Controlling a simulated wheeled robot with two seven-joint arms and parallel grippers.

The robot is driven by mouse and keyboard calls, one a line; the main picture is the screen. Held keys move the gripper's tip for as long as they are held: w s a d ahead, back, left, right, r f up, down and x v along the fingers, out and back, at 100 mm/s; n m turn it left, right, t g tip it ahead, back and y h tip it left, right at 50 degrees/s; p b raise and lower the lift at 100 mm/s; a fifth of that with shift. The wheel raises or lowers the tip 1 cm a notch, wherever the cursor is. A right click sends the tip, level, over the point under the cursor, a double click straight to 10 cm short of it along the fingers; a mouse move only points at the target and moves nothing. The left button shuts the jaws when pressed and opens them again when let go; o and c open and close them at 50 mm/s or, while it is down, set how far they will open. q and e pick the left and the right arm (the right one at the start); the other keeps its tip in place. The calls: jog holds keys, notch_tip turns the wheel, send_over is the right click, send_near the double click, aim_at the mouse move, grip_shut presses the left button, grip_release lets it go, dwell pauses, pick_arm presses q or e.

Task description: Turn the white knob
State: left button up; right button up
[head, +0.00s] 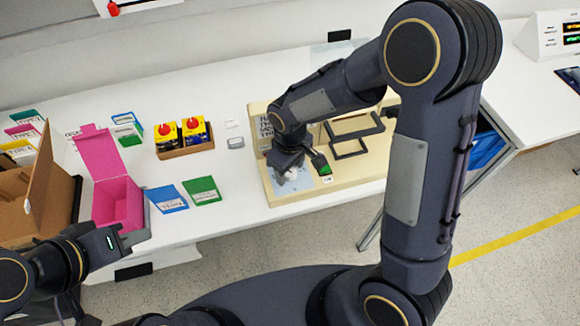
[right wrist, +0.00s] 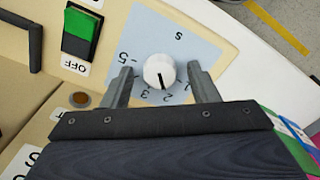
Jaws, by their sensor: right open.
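The white knob (right wrist: 159,72) sits on a light blue dial plate (right wrist: 195,37) with printed numbers, and a dark pointer mark shows on its face. In the right wrist view my right gripper (right wrist: 160,78) is open, with one finger on each side of the knob and a visible gap to each. In the head view my right gripper (head: 290,165) is over the dial on the beige panel (head: 345,188) and partly hides the knob. My left gripper (head: 125,240) is at the lower left, near the pink box, away from the panel; its fingers are too small to judge.
A green rocker switch (right wrist: 80,32) marked OFF sits beside the dial. Black handles (head: 352,130) rise from the panel. Left on the white table are a pink box (head: 118,203), a brown carton (head: 35,200), colored cards (head: 202,190) and a tray of red-knobbed yellow switches (head: 185,148).

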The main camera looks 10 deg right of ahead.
aim_at(290, 172)
jog(key=c, duration=1)
jog(key=shift+n, duration=0.8)
jog(key=o, duration=1)
jog(key=shift+r, duration=0.15)
notch_tip(290, 172, up, 8)
jog(key=shift+f, duration=0.2)
